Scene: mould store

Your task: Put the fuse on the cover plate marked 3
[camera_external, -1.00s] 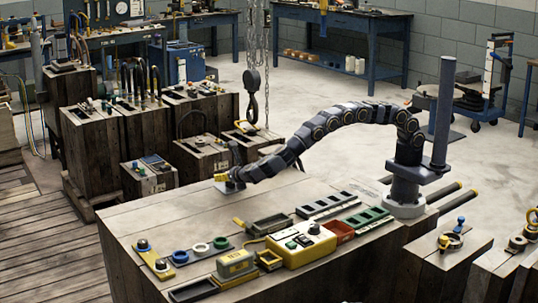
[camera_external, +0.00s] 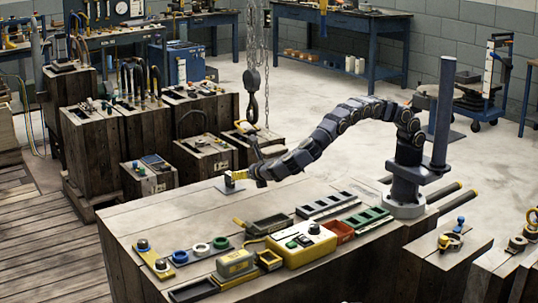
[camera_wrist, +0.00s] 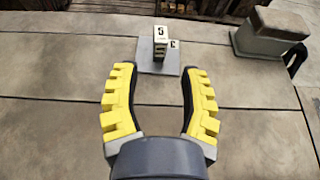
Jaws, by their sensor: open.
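A small upright block (camera_wrist: 160,40), pale with dark marks and apparently the fuse, stands on a grey square cover plate (camera_wrist: 158,66). A mark like a 3 shows on the plate beside the block's right side. In the external view the block (camera_external: 229,179) and plate (camera_external: 231,189) are small, at the far edge of the wooden bench. My gripper (camera_wrist: 158,69) has yellow, ridged fingers spread apart with nothing between them. It is just short of the block, apart from it. In the external view my gripper (camera_external: 240,175) is right of the block.
The bench top (camera_external: 160,205) around the plate is clear. A yellow control box (camera_external: 303,244), dark trays (camera_external: 270,225) and a row of rings (camera_external: 200,249) lie nearer the front.

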